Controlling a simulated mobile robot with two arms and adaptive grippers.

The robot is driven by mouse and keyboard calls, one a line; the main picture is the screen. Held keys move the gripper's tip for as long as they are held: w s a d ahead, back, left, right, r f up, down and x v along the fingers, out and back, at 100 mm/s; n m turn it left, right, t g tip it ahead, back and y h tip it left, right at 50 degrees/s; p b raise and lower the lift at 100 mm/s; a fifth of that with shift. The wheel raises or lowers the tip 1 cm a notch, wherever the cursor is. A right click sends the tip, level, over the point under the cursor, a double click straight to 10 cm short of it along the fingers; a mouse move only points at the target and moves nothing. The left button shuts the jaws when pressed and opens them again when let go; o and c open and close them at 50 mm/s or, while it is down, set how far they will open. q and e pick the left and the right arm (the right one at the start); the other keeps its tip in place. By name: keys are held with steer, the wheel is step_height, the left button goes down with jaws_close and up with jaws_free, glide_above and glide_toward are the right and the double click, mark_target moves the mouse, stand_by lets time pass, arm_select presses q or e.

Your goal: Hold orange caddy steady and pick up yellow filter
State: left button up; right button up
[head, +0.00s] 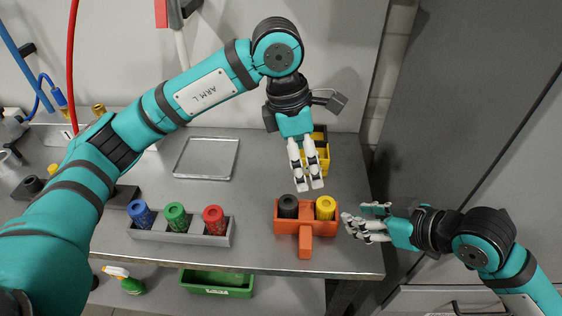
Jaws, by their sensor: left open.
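The orange caddy (305,243) stands near the front right edge of the bench. It holds a black filter (288,206) on the left and the yellow filter (325,207) on the right, both upright. My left gripper (308,186) points down just behind and above the caddy, its white fingers apart and empty. My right gripper (350,226) is at the caddy's right side, close to the yellow filter. Its fingers overlap in this view, and whether they touch the caddy or how far they are open is unclear.
A grey tray (226,232) with blue (140,213), green (176,216) and red (214,219) filters stands left of the caddy. A yellow bin (318,160) stands behind my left gripper. A green crate (216,290) sits below the bench.

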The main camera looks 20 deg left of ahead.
mark_target(281, 216)
arm_select(q)
steer(key=a+f+y, duration=0.1)
steer(key=f, duration=0.5)
steer(key=a+f+m, duration=0.1)
steer(key=a+f, duration=0.1)
steer(key=f, duration=0.5)
steer(key=a+f+y, duration=0.1)
steer(key=f, duration=0.5)
steer(key=shift+s+a+f+m+g+y, duration=0.2)
steer(key=shift+s+m+g+y, duration=0.1)
steer(key=shift+m, duration=0.1)
steer(key=c, duration=1.6)
steer(key=shift+o, duration=0.2)
